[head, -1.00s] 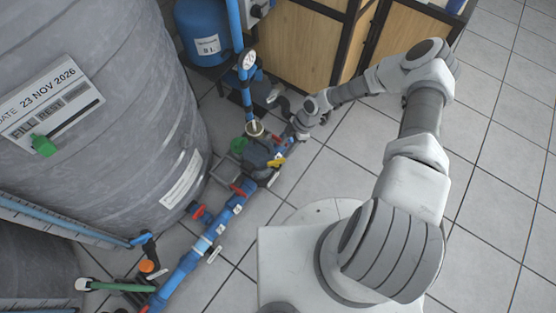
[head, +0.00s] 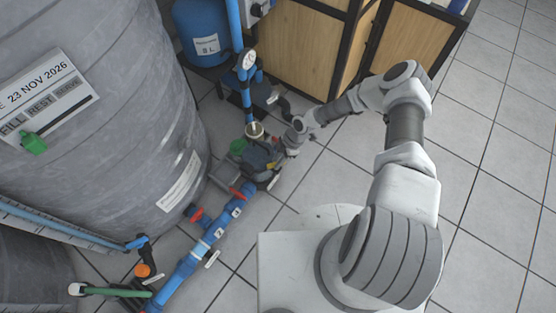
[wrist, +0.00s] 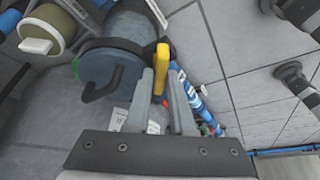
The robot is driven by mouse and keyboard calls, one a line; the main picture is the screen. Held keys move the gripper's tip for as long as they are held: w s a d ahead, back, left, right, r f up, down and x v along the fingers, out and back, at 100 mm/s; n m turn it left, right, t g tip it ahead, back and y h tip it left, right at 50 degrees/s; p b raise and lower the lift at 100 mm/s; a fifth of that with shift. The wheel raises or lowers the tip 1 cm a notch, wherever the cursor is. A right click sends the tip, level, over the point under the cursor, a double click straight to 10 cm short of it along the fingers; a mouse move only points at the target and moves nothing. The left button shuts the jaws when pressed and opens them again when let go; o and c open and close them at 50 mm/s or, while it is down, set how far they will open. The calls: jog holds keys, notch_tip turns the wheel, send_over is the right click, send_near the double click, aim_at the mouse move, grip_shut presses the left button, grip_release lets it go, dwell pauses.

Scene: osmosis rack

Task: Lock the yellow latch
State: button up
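The yellow latch (wrist: 163,62) shows in the wrist view as an upright yellow bar beside a grey-blue round housing (wrist: 105,75). Its lower part lies between the two finger tips in the picture; I cannot tell whether either finger touches it. My gripper (wrist: 161,74) is open, with a gap between its fingers. In the head view, my gripper (head: 280,153) is at the dark pump (head: 262,158) on the blue pipe line, and only a small bit of the yellow latch (head: 271,165) shows, the rest hidden.
A large grey tank (head: 110,110) stands to the left. Blue pipes with red-handled valves (head: 235,192) run along the floor in front of it. A blue vessel (head: 205,35) and a wooden cabinet (head: 300,50) stand behind. The tiled floor (head: 490,170) at right is clear.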

grip_shut()
jog(key=shift+m, duration=0.4)
jog(key=m+t+p, duration=0.1)
jog(key=m, duration=0.1)
jog(key=m+t+p, duration=0.1)
jog(key=m+p, duration=0.1)
jog(key=shift+s+r, duration=0.15)
jog(key=shift+s, duration=0.05)
jog(key=m+t+p, duration=0.1)
jog(key=m, duration=0.1)
jog(key=m+t+p, duration=0.1)
jog(key=m, duration=0.2)
jog(key=shift+m+h, duration=0.3)
jog(key=shift+h, duration=0.1)
jog(key=shift+o, duration=2.4)
grip_release()
